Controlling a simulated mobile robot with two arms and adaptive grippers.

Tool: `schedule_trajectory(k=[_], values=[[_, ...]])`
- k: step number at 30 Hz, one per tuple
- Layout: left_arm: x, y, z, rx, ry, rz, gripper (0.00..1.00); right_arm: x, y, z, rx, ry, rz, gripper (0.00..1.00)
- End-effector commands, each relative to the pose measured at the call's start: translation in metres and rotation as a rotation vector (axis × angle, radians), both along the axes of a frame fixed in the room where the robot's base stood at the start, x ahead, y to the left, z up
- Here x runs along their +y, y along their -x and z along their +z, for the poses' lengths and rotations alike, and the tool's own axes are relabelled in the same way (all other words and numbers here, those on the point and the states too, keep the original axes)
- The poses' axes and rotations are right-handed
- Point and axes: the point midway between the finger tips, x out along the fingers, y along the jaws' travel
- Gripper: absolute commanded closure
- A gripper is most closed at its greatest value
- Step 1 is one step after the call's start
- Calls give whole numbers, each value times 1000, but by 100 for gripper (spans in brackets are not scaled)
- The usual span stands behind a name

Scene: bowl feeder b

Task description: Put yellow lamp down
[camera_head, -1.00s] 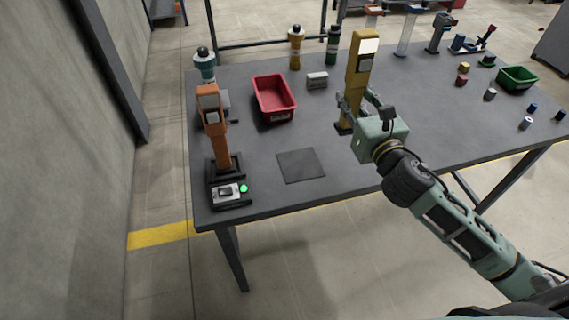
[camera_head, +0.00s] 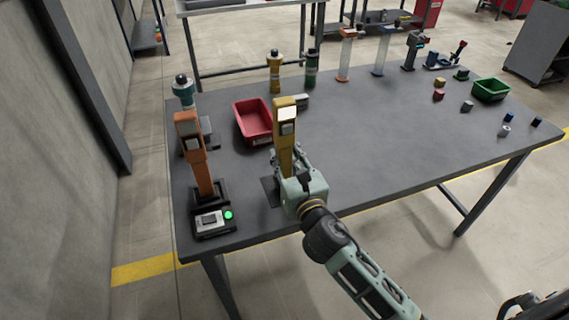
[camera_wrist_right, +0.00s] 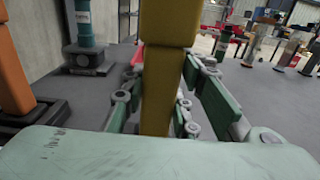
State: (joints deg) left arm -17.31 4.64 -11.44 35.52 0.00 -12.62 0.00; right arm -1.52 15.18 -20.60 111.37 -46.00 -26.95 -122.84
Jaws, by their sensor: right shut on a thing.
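The yellow lamp (camera_head: 285,148) stands about upright with a light square panel near its top. My right gripper (camera_head: 287,172) is shut on its stem. In the right wrist view the yellow stem (camera_wrist_right: 160,98) passes between my green finger links, which lie on both sides of it.
An orange lamp (camera_head: 193,150) on a black base with a green-lit button box (camera_head: 211,221) stands just left. A red bin (camera_head: 252,121) is behind. Yellow, green and teal lamps stand at the table's far side. The table (camera_head: 380,150) right of my gripper is clear.

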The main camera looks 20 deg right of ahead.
Motion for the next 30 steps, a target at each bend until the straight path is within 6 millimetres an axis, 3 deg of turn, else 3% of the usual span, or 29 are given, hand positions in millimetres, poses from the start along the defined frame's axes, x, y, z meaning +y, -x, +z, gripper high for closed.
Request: schedule_trajectory(k=[3,15,16,22,30], values=[[0,-1,-7,-1,0,0,100,0,0,-16,-2,-3,0,100],[0,-3,-9,-3,0,1,100,0,0,-20,-4,0,1,100],[0,-3,-9,-3,0,1,100,0,0,-21,-2,0,0,72],[0,-3,-8,-3,0,0,100,0,0,-20,-2,-1,0,55],[0,-3,-8,-3,1,0,100,0,0,-20,-2,0,0,54]])
